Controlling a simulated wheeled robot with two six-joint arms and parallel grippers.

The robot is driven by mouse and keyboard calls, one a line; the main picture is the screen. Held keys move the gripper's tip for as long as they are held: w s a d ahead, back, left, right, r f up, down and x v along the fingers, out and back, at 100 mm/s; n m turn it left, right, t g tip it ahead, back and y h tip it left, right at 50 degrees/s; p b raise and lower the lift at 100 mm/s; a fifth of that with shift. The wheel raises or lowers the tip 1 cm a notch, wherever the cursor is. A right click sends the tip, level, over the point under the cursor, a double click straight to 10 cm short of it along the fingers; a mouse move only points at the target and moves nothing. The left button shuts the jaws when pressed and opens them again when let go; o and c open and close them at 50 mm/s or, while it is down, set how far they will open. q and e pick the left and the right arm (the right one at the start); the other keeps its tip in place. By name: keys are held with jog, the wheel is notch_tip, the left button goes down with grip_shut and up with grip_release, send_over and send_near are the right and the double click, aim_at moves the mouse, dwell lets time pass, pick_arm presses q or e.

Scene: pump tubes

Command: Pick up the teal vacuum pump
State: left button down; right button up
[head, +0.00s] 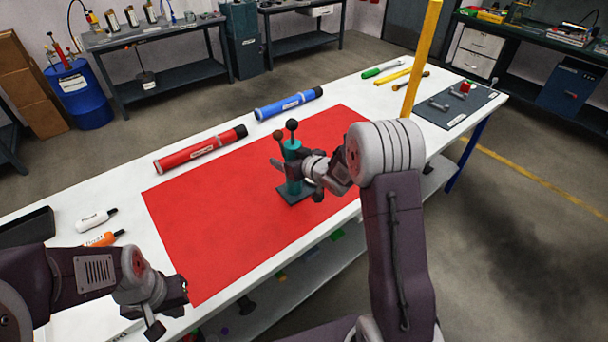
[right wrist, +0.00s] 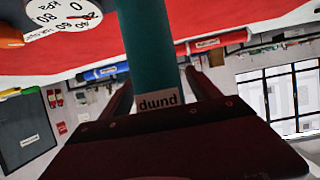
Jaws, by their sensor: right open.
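The teal vacuum pump (head: 293,182) stands upright on its dark base on the red mat (head: 215,225), with dark round knobs on top. My right gripper (head: 292,163) is at the pump's upper body, coming from the right, and partly hides it. In the right wrist view, which is upside down, the teal tube (right wrist: 152,45) with its "pump" label lies between my open, dark fingers (right wrist: 160,90). A white kPa gauge (right wrist: 62,12) shows at the top left there. My left gripper (head: 178,292) is at the table's front left, away from the pump; its jaws are too small to read.
A red tube (head: 200,150) and a blue tube (head: 288,104) lie behind the mat. A yellow post (head: 421,55) rises at the right near a grey board (head: 460,106). White and orange bottles (head: 97,220) and a dark tray (head: 28,230) are at the left.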

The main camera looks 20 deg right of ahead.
pick_arm(q)
jog(key=shift+s, duration=0.1)
pick_arm(e)
jog(key=shift+r, duration=0.1)
jog(key=shift+s, duration=0.1)
jog(key=c, duration=0.4)
grip_shut()
